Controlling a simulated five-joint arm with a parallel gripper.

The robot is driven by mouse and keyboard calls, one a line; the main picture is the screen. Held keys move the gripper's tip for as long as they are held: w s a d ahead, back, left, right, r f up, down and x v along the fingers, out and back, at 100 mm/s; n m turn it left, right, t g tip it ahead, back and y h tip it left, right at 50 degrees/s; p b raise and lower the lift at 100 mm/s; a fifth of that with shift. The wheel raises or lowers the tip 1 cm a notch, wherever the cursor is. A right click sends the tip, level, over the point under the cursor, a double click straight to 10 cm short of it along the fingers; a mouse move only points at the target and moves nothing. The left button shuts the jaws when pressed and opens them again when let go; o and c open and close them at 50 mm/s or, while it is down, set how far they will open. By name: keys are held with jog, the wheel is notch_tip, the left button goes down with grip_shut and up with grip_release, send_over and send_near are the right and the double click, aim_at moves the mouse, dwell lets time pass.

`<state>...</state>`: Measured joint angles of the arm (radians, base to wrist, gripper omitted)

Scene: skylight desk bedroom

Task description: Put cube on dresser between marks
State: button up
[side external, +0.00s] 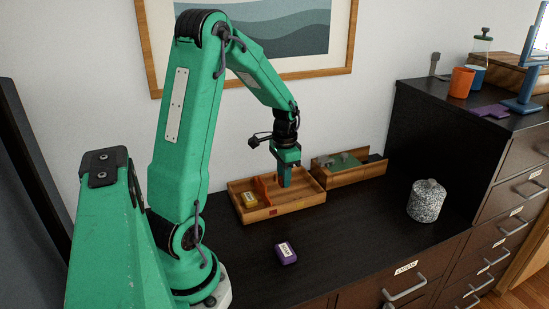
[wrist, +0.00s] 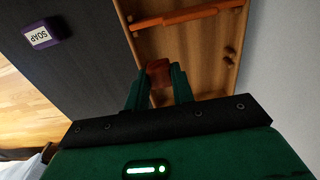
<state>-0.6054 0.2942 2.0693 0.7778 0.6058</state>
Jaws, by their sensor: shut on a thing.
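My gripper (side external: 285,182) points down into the right part of a wooden tray (side external: 300,203) on the dark dresser top (side external: 340,235). In the wrist view, my gripper (wrist: 158,82) has its green fingers on either side of a small reddish-brown block (wrist: 158,67), which looks like the cube. Only its top part shows there; in the side view it is hidden by the fingers and tray. I cannot tell whether it touches the tray floor. A purple block (side external: 286,253) labelled SOAP (wrist: 40,35) lies on the dresser in front of the tray. No marks can be made out.
A second wooden holder (side external: 349,172) stands behind right. A speckled lidded jar (side external: 426,202) stands at right. The dresser top between soap and jar is clear.

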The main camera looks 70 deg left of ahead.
send_over(276, 196)
notch_tip(276, 196, down, 3)
jog(key=shift+a+r, duration=0.15)
jog(key=shift+f, duration=2)
jog(key=shift+f, duration=0.15)
jog(key=o, duration=1)
jog(key=shift+c, duration=0.2)
notch_tip(276, 196, up, 12)
jog(key=shift+r, duration=0.2)
